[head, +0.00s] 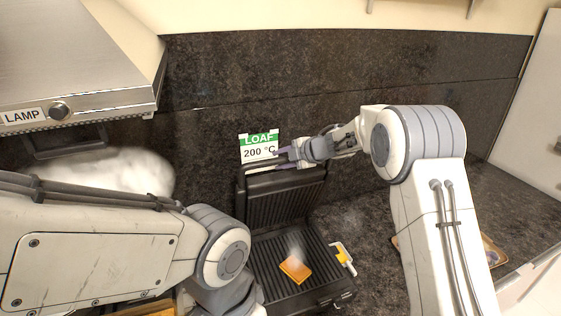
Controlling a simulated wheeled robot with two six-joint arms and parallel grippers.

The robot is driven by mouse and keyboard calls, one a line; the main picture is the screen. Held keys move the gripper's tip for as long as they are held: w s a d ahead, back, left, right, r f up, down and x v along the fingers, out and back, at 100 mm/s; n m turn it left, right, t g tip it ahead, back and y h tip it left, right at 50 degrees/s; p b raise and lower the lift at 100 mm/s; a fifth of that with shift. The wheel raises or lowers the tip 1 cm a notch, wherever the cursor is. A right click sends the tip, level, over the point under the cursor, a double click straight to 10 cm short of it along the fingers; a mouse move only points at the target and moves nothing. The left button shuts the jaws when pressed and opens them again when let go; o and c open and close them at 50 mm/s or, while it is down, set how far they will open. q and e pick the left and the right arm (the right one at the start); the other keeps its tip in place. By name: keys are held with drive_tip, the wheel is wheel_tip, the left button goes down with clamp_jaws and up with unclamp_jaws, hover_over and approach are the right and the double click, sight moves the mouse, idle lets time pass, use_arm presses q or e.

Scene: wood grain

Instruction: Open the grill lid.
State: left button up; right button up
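The black grill stands on the dark counter with its ribbed lid (284,195) raised, leaning back near the wall. A browned slice (295,269) lies on the ribbed lower plate (268,250), with faint steam above it. My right gripper (285,157) is at the top edge of the lid, by its handle bar. Its fingertips are small and partly overlap the handle, so I cannot tell whether they are closed on it. My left arm comes in low from the left and overlaps the grill's near left corner; its gripper does not show.
A white and yellow object (343,258) lies right of the grill. A sign reading LOAF 200 °C (259,147) is behind the lid. A metal hood (75,60) labelled LAMP overhangs at the left, with white steam below. A tray (493,252) is partly hidden at the right.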

sight(280, 159)
drive_tip(key=b+v, duration=0.3)
drive_tip(key=v, duration=0.7)
drive_tip(key=a+m+t+b, duration=0.1)
drive_tip(key=s+a+m+t+h+b, duration=0.1)
drive_tip(key=m+b, duration=0.1)
drive_tip(key=s+a+f+m+t+b, duration=0.1)
drive_tip(key=a+m+b, duration=0.1)
drive_tip(key=shift+a+h, duration=0.1)
drive_tip(key=shift+h, duration=0.3)
drive_tip(key=s+f+m+g+h+b, duration=0.2)
drive_tip(key=s+f, duration=0.6)
drive_tip(key=s, duration=0.5)
drive_tip(key=s+d+f+m+g+h+b, duration=0.1)
drive_tip(key=s+f+m+g+b, duration=0.4)
drive_tip(key=s+f, duration=0.4)
drive_tip(key=s+d+f+m+g+h+b, duration=0.1)
drive_tip(key=s+f+m+g+b, duration=0.3)
drive_tip(key=s+f, duration=0.5)
drive_tip(key=s+m+h, duration=0.1)
drive_tip(key=s, duration=0.9)
drive_tip(key=shift+s+h, duration=0.25)
drive_tip(key=shift+h, duration=0.05)
